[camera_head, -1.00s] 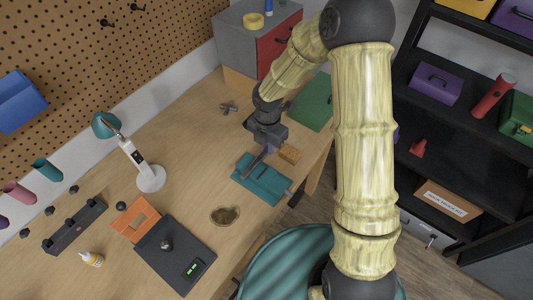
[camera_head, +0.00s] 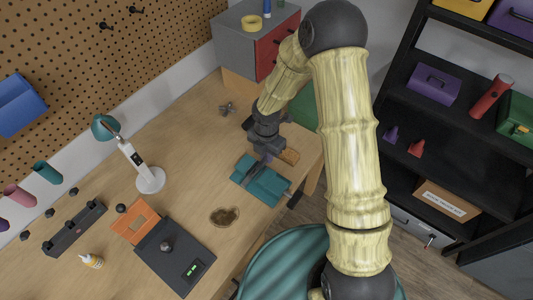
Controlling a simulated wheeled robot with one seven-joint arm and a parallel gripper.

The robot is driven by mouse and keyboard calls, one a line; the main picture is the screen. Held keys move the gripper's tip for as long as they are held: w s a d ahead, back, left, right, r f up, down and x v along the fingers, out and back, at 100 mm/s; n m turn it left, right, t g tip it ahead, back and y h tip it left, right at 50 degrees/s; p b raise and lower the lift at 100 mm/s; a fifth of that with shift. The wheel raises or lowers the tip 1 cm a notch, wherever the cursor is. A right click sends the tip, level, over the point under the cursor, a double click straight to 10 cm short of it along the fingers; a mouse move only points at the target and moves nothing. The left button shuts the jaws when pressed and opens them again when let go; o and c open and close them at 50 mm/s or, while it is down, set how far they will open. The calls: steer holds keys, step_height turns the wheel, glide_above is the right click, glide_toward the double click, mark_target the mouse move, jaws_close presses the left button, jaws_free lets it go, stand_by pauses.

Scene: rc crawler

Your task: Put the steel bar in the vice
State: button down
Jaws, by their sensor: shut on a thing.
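The teal vice (camera_head: 266,189) stands near the right end of the wooden workbench, with its handle at the right. My gripper (camera_head: 267,153) points down just behind the vice, close over its far side. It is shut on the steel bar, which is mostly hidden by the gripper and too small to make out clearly. A dark, narrow gap shows between the vice jaws. I cannot tell whether the bar touches the vice.
An orange-brown block (camera_head: 289,156) lies right beside the gripper. A white lamp (camera_head: 150,179), a dark scale (camera_head: 176,257), an orange frame (camera_head: 136,221) and a dark rack (camera_head: 75,228) stand to the left. A grey cabinet (camera_head: 243,47) is behind. The bench between lamp and vice is mostly clear.

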steer(key=c, duration=1.4)
jaws_free()
step_height(320, 180, up, 12)
steer(key=shift+r, duration=0.1)
steer(key=shift+s, duration=0.1)
